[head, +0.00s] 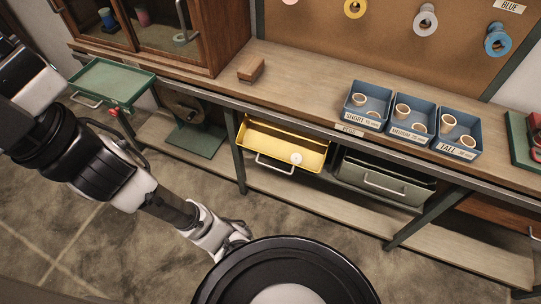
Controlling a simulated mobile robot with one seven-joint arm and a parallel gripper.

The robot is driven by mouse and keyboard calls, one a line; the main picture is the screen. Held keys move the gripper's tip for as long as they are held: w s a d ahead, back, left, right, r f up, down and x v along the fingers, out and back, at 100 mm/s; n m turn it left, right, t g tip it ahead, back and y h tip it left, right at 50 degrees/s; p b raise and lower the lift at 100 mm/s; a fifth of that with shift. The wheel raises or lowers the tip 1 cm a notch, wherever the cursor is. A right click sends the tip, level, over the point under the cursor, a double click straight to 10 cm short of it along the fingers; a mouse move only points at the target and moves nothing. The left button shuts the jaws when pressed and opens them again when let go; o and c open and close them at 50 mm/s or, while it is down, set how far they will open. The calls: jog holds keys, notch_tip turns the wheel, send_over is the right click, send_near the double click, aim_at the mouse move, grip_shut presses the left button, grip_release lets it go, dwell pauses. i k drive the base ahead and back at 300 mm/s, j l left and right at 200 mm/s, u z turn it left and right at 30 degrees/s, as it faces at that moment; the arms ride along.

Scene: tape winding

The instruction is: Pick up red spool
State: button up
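No spool shows as clearly red. A small pinkish-red object (142,17), possibly a spool, stands behind the glass of the wooden cabinet (228,30) at the upper left, partly dark and hard to make out. My arm reaches from the left edge down to the lower middle. My gripper (238,236) is low, in front of the bench and well away from the cabinet. Its fingers are too small and partly hidden to read, and nothing can be seen held in it.
The long wooden bench (300,85) holds a wooden block (251,69) and blue bins (369,101) of pale rings. A yellow drawer (262,138) is open and holds a white round object (296,158). A green tray (105,77) juts out left. Spools, including blue (497,40), hang on the board.

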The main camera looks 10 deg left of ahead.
aim_at(296, 158)
jog(key=j+z, duration=0.5)
jog(key=j, duration=0.5)
jog(key=j+z, duration=0.45)
jog(key=j, duration=0.55)
jog(key=i+j+z, duration=0.15)
jog(key=i+j, duration=0.1)
jog(key=i, duration=0.05)
